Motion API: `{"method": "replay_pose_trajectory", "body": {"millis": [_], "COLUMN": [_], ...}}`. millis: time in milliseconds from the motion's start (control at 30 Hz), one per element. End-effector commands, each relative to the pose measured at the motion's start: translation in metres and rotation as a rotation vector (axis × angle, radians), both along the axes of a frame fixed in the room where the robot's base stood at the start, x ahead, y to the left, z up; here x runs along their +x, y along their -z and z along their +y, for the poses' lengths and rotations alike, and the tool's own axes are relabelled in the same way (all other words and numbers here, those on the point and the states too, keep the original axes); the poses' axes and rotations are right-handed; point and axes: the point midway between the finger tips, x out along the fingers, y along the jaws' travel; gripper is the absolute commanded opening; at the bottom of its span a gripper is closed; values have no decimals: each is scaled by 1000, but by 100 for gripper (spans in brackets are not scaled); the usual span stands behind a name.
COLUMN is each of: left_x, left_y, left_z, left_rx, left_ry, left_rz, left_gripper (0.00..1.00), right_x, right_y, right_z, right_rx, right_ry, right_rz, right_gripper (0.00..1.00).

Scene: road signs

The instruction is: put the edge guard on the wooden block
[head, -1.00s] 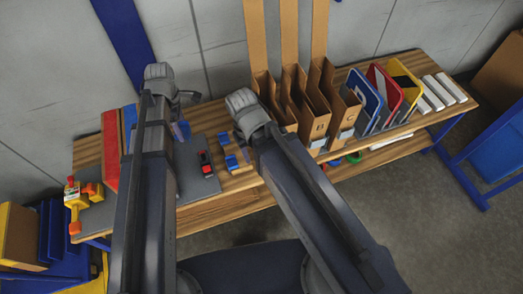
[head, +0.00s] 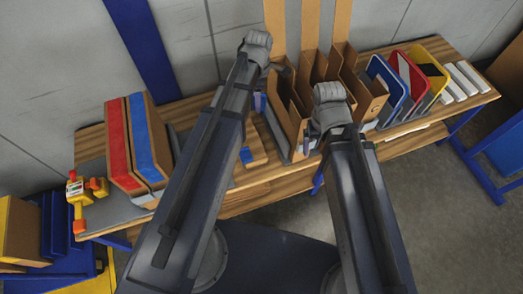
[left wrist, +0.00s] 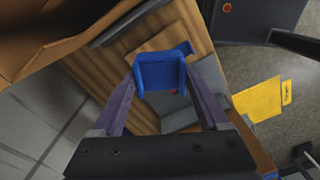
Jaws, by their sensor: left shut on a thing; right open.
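My left gripper (left wrist: 160,85) is shut on a blue edge guard (left wrist: 160,72), which sits between its fingertips in the left wrist view. The pale wooden block (left wrist: 172,41) shows behind the guard, partly covered by it. Another blue piece (left wrist: 186,48) is at the block's edge. In the head view the block (head: 257,151) lies on the bench with a blue piece (head: 246,155) on it, partly hidden by my left arm. I cannot tell whether the held guard touches the block. My right gripper (head: 307,146) is open in front of the cardboard bins, its fingers mostly hidden.
Tall cardboard bins (head: 290,118) stand just right of the block. Signs in blue (head: 389,88), red and yellow frames stand farther right. A box with red and blue faces (head: 148,140) and a yellow-orange tool (head: 79,200) are at the bench's left end.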

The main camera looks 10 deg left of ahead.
Motion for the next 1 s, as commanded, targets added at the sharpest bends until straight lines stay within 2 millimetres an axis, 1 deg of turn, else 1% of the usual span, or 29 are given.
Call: {"method": "replay_pose_trajectory", "body": {"millis": [33, 67, 100, 200, 300, 400, 500, 600, 867, 1000], "left_x": [0, 0, 0, 0, 0, 0, 0, 0, 0, 0], "left_y": [35, 44, 56, 82, 104, 119, 129, 133, 136, 150], "left_z": [0, 1, 1, 1, 2, 2, 2, 2, 3, 2], "left_rx": [0, 0, 0, 0, 0, 0, 0, 0, 0, 0], "left_ry": [-49, -80, -122, -218, -302, -368, -413, -440, -453, -452], "left_rz": [0, 0, 0, 0, 0, 0, 0, 0, 0, 0], "left_gripper": [22, 22, 22, 22, 22, 22, 22, 22, 22, 22], "right_x": [0, 0, 0, 0, 0, 0, 0, 0, 0, 0], "right_y": [35, 44, 56, 82, 104, 119, 129, 133, 136, 150], "right_z": [0, 0, 0, 0, 0, 0, 0, 0, 0, 0], "right_rx": [0, 0, 0, 0, 0, 0, 0, 0, 0, 0], "right_ry": [0, 0, 0, 0, 1, 1, 1, 1, 1, 1], "right_rz": [0, 0, 0, 0, 0, 0, 0, 0, 0, 0], "right_gripper": [97, 100, 100, 100, 100, 100, 100, 100, 100, 100]}}
